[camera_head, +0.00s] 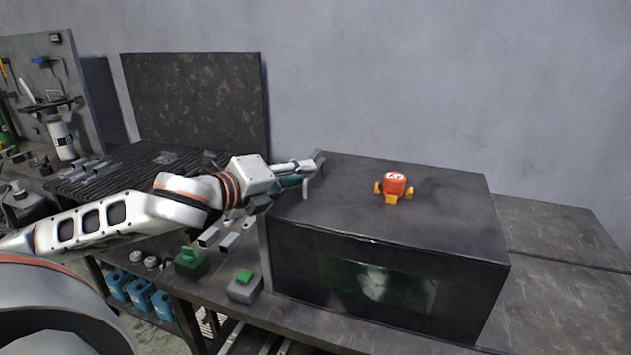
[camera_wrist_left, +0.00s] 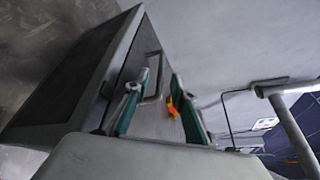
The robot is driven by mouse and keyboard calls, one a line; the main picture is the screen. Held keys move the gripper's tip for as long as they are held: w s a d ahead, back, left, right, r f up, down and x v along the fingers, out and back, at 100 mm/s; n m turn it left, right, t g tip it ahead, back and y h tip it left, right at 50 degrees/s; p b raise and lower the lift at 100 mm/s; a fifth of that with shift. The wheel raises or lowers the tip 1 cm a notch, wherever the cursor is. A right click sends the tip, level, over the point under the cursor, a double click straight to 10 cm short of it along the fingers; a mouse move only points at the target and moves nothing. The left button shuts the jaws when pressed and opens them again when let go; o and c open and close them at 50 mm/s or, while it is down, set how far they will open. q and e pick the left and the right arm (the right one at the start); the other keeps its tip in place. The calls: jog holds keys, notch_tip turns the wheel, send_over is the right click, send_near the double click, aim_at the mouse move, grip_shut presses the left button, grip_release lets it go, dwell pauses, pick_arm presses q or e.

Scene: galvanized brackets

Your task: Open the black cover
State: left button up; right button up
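A large black box-like cover (camera_head: 430,215) stands on the bench, with a dark glassy window (camera_head: 378,286) in its front face. A grey bar handle (camera_head: 316,172) sits at the left edge of its top. My left gripper (camera_head: 300,175) reaches in from the left and is right at this handle. In the left wrist view the gripper's two teal-sided fingers (camera_wrist_left: 157,100) are spread apart. The handle (camera_wrist_left: 152,76) shows beyond and between them; I cannot tell whether they touch it. The cover (camera_wrist_left: 75,85) appears shut. My right gripper is not in view.
An orange-red toy-like object (camera_head: 394,187) rests on top of the cover. Green-topped grey blocks (camera_head: 244,287) and small metal parts lie on the bench left of it. A dark upright panel (camera_head: 195,100) stands behind my arm. The bench right of the cover is bare.

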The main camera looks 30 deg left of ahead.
pick_arm(q)
jog(key=shift+w, duration=0.8)
jog(key=shift+p+x, duration=0.3)
jog(key=shift+x, duration=1.5)
jog(key=shift+d+f, duration=0.1)
grip_shut()
